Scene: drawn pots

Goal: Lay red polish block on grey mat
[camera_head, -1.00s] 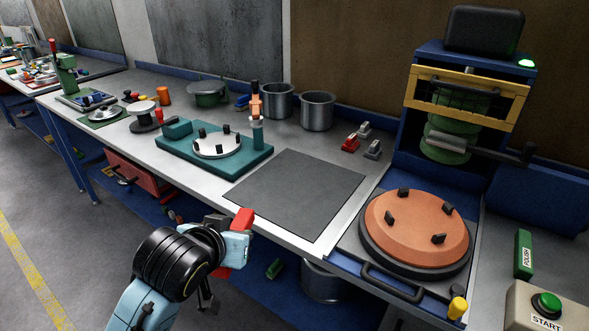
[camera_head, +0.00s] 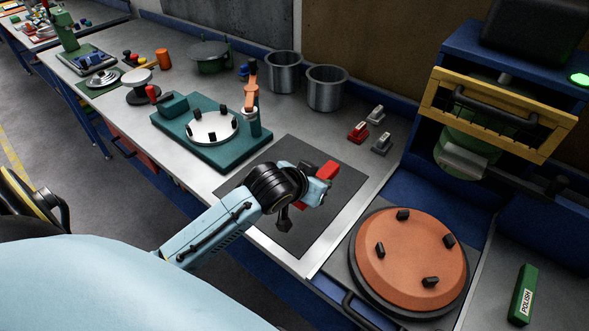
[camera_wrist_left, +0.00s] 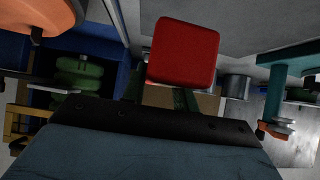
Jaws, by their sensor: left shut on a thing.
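The red polish block (camera_head: 328,170) is in my left gripper (camera_head: 315,187), with its red end sticking out past the jaws. In the left wrist view the red block (camera_wrist_left: 186,50) shows as a rounded red face in front of the jaws (camera_wrist_left: 180,92). The flat dark grey mat (camera_head: 345,209) lies on the bench, and my left gripper with the block is over its middle to right part. I cannot tell the gap between block and mat. My arm hides part of the mat. My right gripper is not in view.
An orange round plate with black pegs (camera_head: 414,262) stands right of the mat. A teal fixture (camera_head: 176,131) is to the left. Two metal pots (camera_head: 326,90) and small red and grey pieces (camera_head: 358,131) are behind. A green POLISH block (camera_head: 523,293) lies far right.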

